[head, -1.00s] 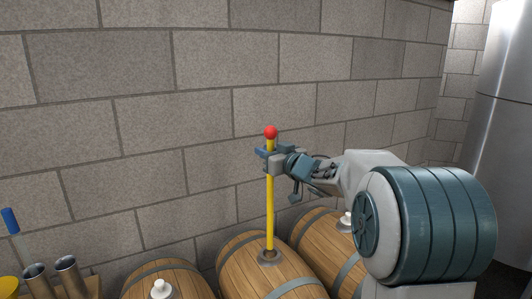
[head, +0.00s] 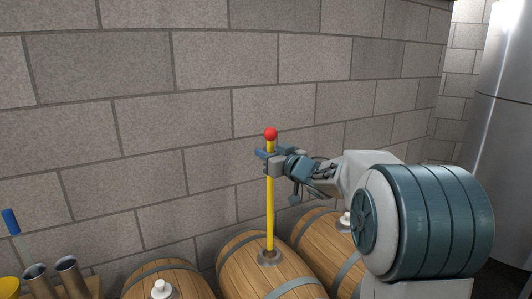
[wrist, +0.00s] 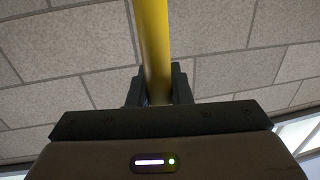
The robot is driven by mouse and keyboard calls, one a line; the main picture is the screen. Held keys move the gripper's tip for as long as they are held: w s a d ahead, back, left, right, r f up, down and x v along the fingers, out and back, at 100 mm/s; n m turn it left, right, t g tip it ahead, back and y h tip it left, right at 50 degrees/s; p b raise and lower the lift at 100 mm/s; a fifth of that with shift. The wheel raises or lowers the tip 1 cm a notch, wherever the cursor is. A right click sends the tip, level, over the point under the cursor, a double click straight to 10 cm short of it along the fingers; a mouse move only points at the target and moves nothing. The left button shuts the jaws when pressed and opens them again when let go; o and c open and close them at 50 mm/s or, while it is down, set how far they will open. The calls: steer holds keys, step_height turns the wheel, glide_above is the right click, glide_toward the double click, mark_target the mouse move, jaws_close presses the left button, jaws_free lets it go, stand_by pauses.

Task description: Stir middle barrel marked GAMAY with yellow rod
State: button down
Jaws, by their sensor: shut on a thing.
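The yellow rod (head: 270,205) with a red ball on top stands near upright, its lower end down in the open bung hole of the middle barrel (head: 240,270). My gripper (head: 268,156) is shut on the rod just below the red ball. In the wrist view the rod (wrist: 152,45) runs between the two dark jaws (wrist: 158,88). The rod's lower end is hidden inside the barrel. No GAMAY marking can be read from here.
The left barrel (head: 185,275) has a white bung (head: 160,289) in it. The right barrel (head: 315,226) has a white bung (head: 346,218), close to my arm. Metal tubes and a blue-handled tool (head: 10,221) stand at far left. A block wall (head: 200,100) rises behind; a steel tank (head: 500,110) stands at right.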

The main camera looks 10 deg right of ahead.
steer(key=shift+f+b, duration=1.2)
steer(key=shift+f, duration=0.65)
steer(key=shift+f+b, duration=1.35)
steer(key=shift+f, duration=0.7)
steer(key=b, duration=0.5)
glide_above(271, 223)
steer(key=w, duration=0.3)
steer(key=shift+s+a+f, duration=0.1)
steer(key=shift+a+f, duration=0.05)
steer(key=shift+f, duration=0.95)
steer(key=shift+s+a+f, duration=0.1)
steer(key=shift+a+f, duration=0.05)
steer(key=shift+f, duration=1)
steer(key=shift+s+a+f, duration=0.1)
steer(key=shift+a+f, duration=0.05)
steer(key=shift+f, duration=0.95)
steer(key=shift+f+b, duration=2.6)
steer(key=shift+f, duration=0.9)
steer(key=shift+a, duration=0.1)
